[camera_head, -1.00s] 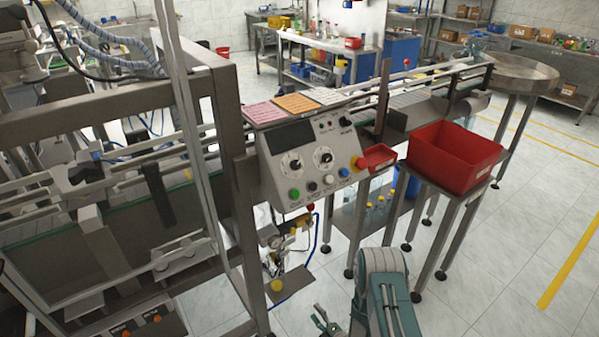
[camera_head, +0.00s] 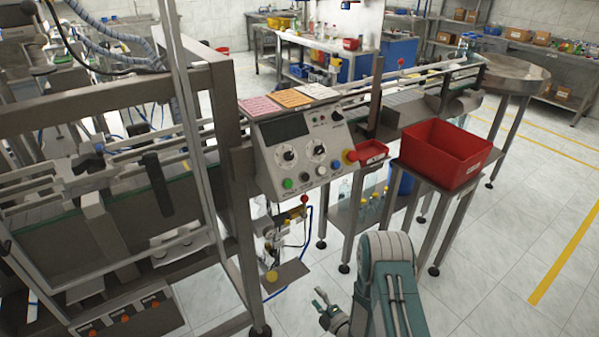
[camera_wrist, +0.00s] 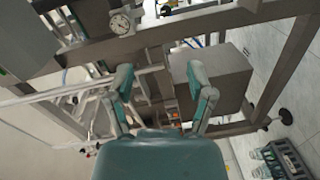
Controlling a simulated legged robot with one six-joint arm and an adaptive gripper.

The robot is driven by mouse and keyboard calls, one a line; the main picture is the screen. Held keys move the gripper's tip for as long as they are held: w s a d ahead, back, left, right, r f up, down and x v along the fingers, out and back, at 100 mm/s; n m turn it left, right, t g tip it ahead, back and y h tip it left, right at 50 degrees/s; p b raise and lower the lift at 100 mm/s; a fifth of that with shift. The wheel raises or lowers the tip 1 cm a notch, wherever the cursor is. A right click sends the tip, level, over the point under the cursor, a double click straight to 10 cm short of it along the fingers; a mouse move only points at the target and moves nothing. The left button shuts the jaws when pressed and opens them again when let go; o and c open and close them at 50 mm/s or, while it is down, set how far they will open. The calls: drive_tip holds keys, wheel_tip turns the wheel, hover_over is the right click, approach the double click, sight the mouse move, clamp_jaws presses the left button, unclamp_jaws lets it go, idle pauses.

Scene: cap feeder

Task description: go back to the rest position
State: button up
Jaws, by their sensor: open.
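My gripper (camera_head: 323,303) is low in front of the machine in the head view, beside my green-grey arm, over the floor. In the wrist view my gripper (camera_wrist: 160,85) has its two fingers spread apart, with nothing between them. Steel framing and a grey box (camera_wrist: 222,78) lie beyond the fingertips; I cannot tell how far off they are.
The control panel (camera_head: 303,150) and the machine frame (camera_head: 232,170) stand ahead and to the left. A red bin (camera_head: 447,153) sits on a steel stand to the right, with a small red tray (camera_head: 372,151) beside it. The floor (camera_head: 490,255) at the right is clear.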

drive_tip(key=w+d+r+m+g+h, duration=0.1)
drive_tip(key=w+d+r+m+h, duration=0.1)
drive_tip(key=r, duration=0.5)
drive_tip(key=w+d+r+m+h, duration=0.2)
drive_tip(key=w+r+m, duration=0.1)
drive_tip(key=r, duration=0.5)
drive_tip(key=w+d+r+m+g+h, duration=0.1)
drive_tip(key=w+d+r+m+h, duration=0.1)
drive_tip(key=r, duration=0.5)
drive_tip(key=s+d+r+m+g+h, duration=0.1)
drive_tip(key=s+d+r+m+h, duration=0.2)
drive_tip(key=r, duration=0.4)
drive_tip(key=s+r+m+g, duration=0.3)
drive_tip(key=s+r+m, duration=0.3)
drive_tip(key=s, duration=0.9)
drive_tip(key=s+d+r+m+g, duration=0.1)
drive_tip(key=s+r+m, duration=0.5)
drive_tip(key=s, duration=1)
drive_tip(key=shift+s+d+r+m+g, duration=0.2)
drive_tip(key=shift+s+r+m+g, duration=0.1)
drive_tip(key=shift+r+g, duration=0.5)
drive_tip(key=shift+f, duration=0.1)
